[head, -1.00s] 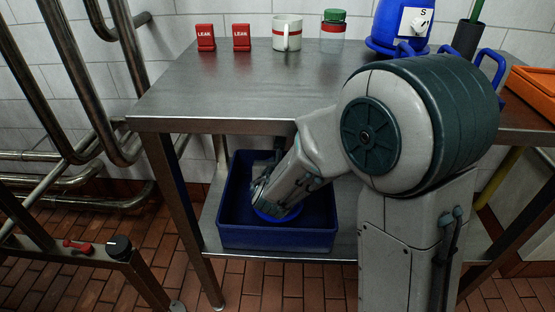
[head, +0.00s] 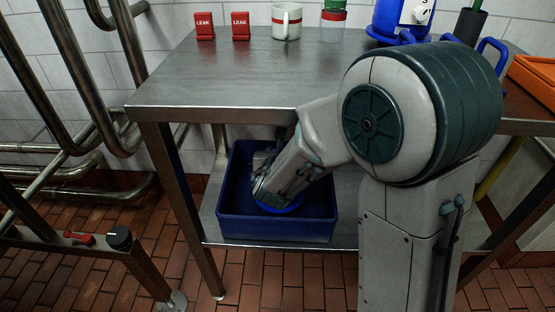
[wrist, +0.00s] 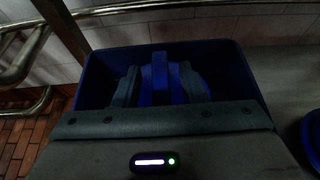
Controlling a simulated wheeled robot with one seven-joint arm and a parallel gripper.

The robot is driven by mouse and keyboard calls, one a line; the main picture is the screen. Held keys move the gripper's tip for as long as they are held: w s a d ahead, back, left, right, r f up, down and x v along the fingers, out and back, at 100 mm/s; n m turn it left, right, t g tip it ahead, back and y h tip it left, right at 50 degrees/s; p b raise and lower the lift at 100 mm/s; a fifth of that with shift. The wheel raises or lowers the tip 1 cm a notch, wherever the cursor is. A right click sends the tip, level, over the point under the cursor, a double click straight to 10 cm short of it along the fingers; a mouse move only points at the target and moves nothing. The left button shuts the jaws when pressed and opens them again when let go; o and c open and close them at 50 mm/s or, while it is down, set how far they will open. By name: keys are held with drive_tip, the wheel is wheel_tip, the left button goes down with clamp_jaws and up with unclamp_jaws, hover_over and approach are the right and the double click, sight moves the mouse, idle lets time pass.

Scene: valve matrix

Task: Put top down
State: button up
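The blue top (head: 285,204) shows as a round blue edge low inside the blue crate (head: 275,229). In the wrist view its upright blue part (wrist: 160,80) stands between my two dark fingers. My wrist hides much of the top in the head view. Its underside is hidden, so I cannot tell whether it touches the crate floor.
The crate stands on the lower shelf (head: 348,212) of a steel table (head: 225,85). The tabletop edge is close above my forearm. On the table are two red LEAK signs (head: 240,26), a mug (head: 287,22), a jar (head: 333,20), and a blue container (head: 402,20).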

drive_tip(key=b+v, duration=0.2)
drive_tip(key=v, duration=1)
drive_tip(key=s+d+f+m+g+h, duration=0.1)
drive_tip(key=s+d+m+g+h, duration=0.15)
drive_tip(key=d+m, duration=0.55)
drive_tip(key=s+d+f+m+g+h, duration=0.15)
drive_tip(key=d+m+g+h, duration=0.25)
drive_tip(key=d+m, duration=0.45)
drive_tip(key=s+f+m+g+y, duration=0.2)
drive_tip(key=s+m+g+y, duration=0.4)
drive_tip(key=m, duration=1.3)
drive_tip(key=s+y, duration=0.1)
drive_tip(key=s, duration=0.3)
drive_tip(key=shift+a+f, duration=0.25)
drive_tip(key=shift+a, duration=0.05)
